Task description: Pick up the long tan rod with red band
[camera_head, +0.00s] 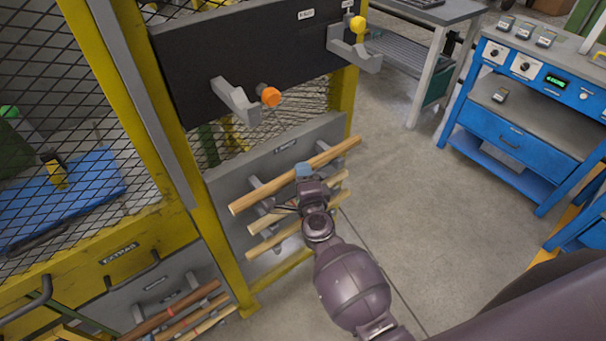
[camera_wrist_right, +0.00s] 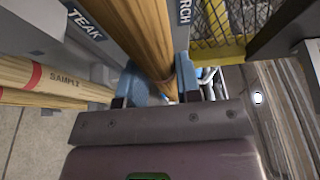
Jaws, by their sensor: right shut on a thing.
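My right gripper (camera_head: 304,170) is shut on the top long tan rod (camera_head: 262,192) of a rack, around its middle. The rod slants up to the right, close to the rack's hooks; I cannot tell whether it still touches them. In the right wrist view the blue fingers (camera_wrist_right: 160,85) close around this rod (camera_wrist_right: 148,35). No red band shows clearly on it; the fingers hide part of it. Another tan rod (camera_wrist_right: 75,85), with a red band and the word SAMPLE, lies to the left in that view. My left gripper is not in view.
Lower tan rods (camera_head: 338,198) lie on the grey rack panel (camera_head: 228,182), partly behind my arm. A dark panel (camera_head: 200,62) with hooks and an orange knob (camera_head: 270,97) stands above. Brown and tan rods (camera_head: 172,312) lie lower left. Floor (camera_head: 400,185) is clear toward the blue bench (camera_head: 510,142).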

